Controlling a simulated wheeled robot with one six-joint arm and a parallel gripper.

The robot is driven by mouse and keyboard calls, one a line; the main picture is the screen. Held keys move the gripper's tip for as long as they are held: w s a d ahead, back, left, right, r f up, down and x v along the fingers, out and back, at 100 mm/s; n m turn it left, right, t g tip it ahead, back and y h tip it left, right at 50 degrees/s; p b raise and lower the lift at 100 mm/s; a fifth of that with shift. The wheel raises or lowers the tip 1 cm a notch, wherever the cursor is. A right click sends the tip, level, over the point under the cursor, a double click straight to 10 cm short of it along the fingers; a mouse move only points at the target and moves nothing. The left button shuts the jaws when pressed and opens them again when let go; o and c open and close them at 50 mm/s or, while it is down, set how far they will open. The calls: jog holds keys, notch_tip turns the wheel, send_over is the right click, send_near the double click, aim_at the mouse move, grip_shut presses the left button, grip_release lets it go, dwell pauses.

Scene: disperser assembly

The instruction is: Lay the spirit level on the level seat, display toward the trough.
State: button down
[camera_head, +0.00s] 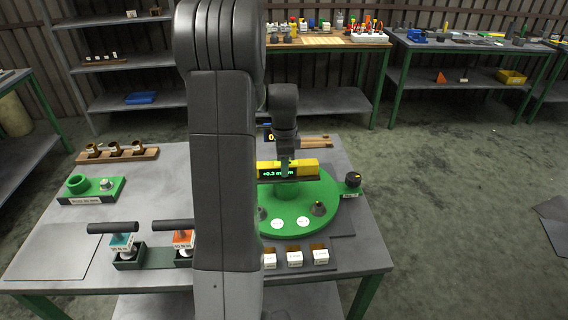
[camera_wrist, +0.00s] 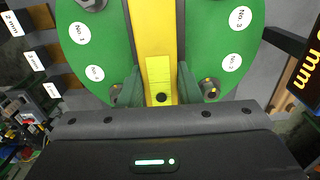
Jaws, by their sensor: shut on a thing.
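The yellow spirit level (camera_head: 308,166) lies across the middle of the green round plate (camera_head: 328,205), over its central green post (camera_head: 286,190). Its dark display, reading about +0.3 mm/m, faces the head camera. My gripper (camera_head: 285,167) comes down from above and is shut on the level's middle. In the wrist view the level (camera_wrist: 152,25) runs up the picture between the two fingers of my gripper (camera_wrist: 158,88). A dark strip shows under the level; I cannot tell whether the level touches a seat there. I cannot make out the trough.
Small dark adjusters (camera_head: 319,208) and white numbered labels sit on the plate. A dark knob (camera_head: 353,179) stands at its right. White-labelled blocks (camera_head: 295,258) lie in front. Two T-handled tools (camera_head: 122,240), a green holder (camera_head: 92,190) and a wooden rack (camera_head: 117,154) occupy the left.

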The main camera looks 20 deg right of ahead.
jog(key=c, duration=1)
grip_release()
jog(key=shift+c, duration=0.2)
notch_tip(320, 180, up, 12)
jog(key=shift+r+b, duration=0.15)
jog(key=shift+b, duration=0.15)
